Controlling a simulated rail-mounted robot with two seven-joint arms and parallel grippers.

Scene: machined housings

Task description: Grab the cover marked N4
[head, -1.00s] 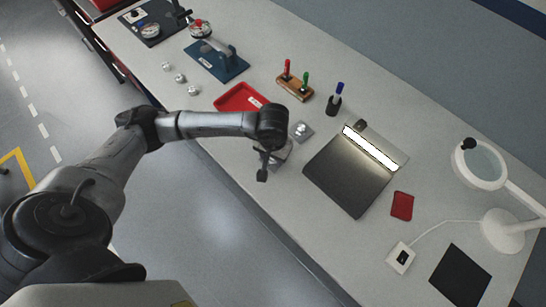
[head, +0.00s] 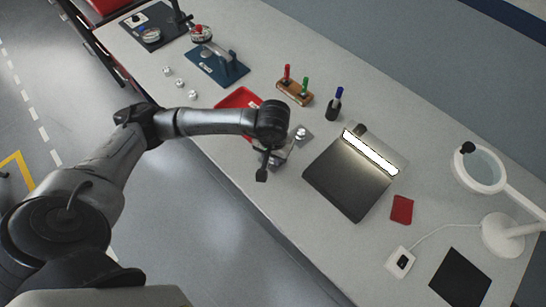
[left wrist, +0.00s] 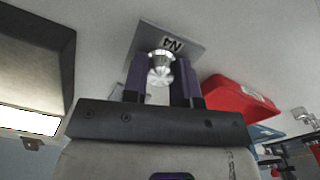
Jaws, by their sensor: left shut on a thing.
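The cover marked N4 is a grey metal plate (left wrist: 183,35) with a round silver knob (left wrist: 161,68), in the left wrist view. My left gripper (left wrist: 163,82) has its two purple fingers closed on the knob, one on each side. The N4 label shows on the plate beyond the knob. In the head view my left gripper (head: 272,160) is over the front edge area of the bench, and the arm partly hides the cover. A second square metal piece with a knob (head: 300,133) sits just behind it. My right gripper is not in view.
A red tray (head: 238,98) lies behind the gripper. A dark sloped panel with a lit strip (head: 345,180) stands to the right. A pen holder (head: 294,92), a blue-based fixture (head: 217,68), several small knobs (head: 180,83) and a magnifier lamp (head: 480,168) are also on the bench.

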